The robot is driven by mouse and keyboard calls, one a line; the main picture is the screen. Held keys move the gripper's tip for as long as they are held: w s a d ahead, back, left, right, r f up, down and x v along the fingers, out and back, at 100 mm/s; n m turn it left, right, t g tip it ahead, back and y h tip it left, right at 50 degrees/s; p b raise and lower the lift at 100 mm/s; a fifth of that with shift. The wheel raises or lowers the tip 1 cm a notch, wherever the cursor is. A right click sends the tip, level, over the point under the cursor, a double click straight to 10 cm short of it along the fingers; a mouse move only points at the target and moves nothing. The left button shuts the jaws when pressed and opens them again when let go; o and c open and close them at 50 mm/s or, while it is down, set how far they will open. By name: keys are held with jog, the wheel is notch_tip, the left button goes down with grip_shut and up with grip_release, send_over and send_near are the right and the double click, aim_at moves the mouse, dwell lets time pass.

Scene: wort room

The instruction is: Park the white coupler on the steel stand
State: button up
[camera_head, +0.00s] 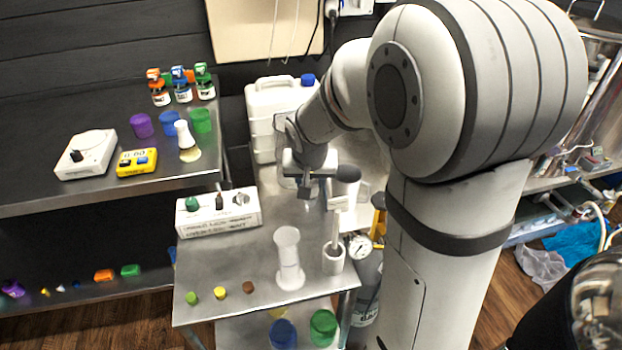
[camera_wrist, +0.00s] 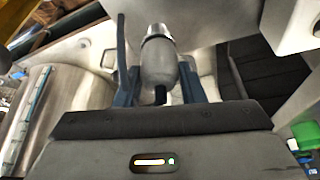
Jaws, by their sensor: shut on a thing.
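My gripper (camera_head: 308,192) is above the steel table (camera_head: 262,290), short of the pale spool-shaped piece (camera_head: 288,258). In the wrist view its two dark fingers (camera_wrist: 160,88) are shut on a grey bulb-shaped thing (camera_wrist: 158,68) with a silver collar. A dark rounded end (camera_head: 348,174) shows beside the gripper in the head view. I cannot tell whether the held thing is the white coupler. The spool-shaped piece stands upright on the table, with nothing on its top; I cannot tell whether it is the steel stand.
A small white cup (camera_head: 333,260) with an upright white stick stands close right of the spool-shaped piece. A white control box (camera_head: 218,211) is on the left. A white jug (camera_head: 268,100) is behind. Several small coloured pieces line the table's front left.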

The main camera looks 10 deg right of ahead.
jog(key=shift+f, duration=0.25)
jog(key=o, duration=0.7)
jog(key=shift+p+v, duration=2.9)
jog(key=shift+v, duration=2.65)
